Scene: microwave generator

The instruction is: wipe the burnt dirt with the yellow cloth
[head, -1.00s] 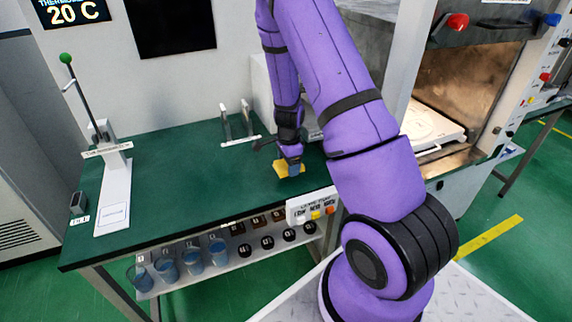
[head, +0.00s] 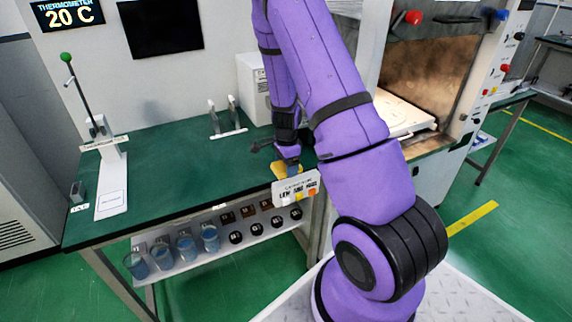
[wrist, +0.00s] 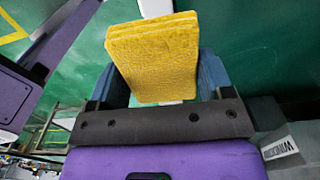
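The yellow cloth (wrist: 153,55) is a thick folded pad between the two blue fingers of my gripper (wrist: 158,78) in the wrist view. My gripper is shut on it. In the head view my gripper (head: 287,162) points down with the cloth (head: 279,171) over the front edge of the green table, just behind a small white sign. I cannot tell whether the cloth touches the table. The open chamber (head: 440,72) at the right has brownish, stained inner walls and a pale plate (head: 400,115) at its floor. I cannot make out a distinct patch of burnt dirt.
The green table (head: 170,165) is mostly clear. A white stand (head: 228,118) and a lever (head: 75,90) stand on it. The white sign (head: 297,188) is at its front edge. A shelf below holds blue beakers (head: 186,250). The chamber's raised door (head: 455,22) has a red knob.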

